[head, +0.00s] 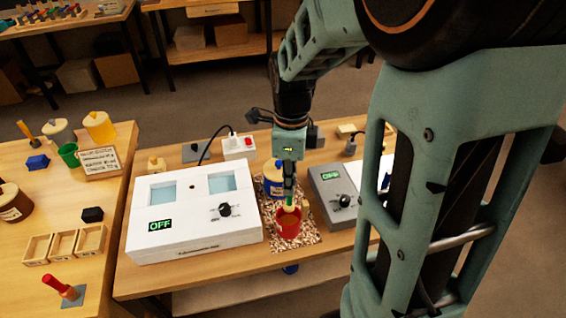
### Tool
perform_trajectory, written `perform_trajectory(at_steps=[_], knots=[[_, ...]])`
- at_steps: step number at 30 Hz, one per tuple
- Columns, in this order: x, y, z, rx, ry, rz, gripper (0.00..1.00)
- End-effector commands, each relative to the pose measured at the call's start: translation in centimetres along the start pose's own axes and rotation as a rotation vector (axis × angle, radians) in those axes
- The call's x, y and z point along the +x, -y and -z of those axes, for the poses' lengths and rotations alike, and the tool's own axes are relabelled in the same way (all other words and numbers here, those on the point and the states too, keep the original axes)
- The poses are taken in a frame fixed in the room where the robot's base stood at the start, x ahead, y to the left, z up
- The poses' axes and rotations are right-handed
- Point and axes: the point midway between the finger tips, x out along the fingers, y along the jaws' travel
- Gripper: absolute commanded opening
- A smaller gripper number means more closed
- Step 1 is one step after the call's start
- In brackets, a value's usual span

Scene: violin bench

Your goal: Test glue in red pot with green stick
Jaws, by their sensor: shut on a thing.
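The red pot (288,229) stands on a speckled mat (308,240) on the bench, right of a white box. My gripper (289,197) points down directly over the pot's mouth. It is shut on a thin stick (290,207), of which only a small pale green part shows below the fingers. The stick's lower end is at or inside the pot's opening; its tip and the pot's contents are hidden, and I cannot tell how deep it reaches.
The white box (190,237) with a dial and an "OFF" display stands left of the pot. A grey box (335,196), also showing "OFF", stands right. A blue jar (272,176) is close behind. A left table (100,214) holds a green cup (69,154) and small trays.

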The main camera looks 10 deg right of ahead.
Motion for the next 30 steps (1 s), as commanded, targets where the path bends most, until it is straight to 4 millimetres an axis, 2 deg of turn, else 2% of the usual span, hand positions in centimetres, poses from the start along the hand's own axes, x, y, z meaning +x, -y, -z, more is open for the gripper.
perform_trajectory(at_steps=[1, 18, 23, 30], knots=[[1.2, 0.0, 0.0, 0.000, -0.001, -0.001, 0.00], [7.8, 0.0, 0.0, 0.000, 0.000, 0.000, 0.00], [8.6, 0.0, 0.0, 0.000, 0.000, 0.000, 0.00], [8.7, 0.0, 0.0, 0.000, 0.000, 0.000, 0.00]])
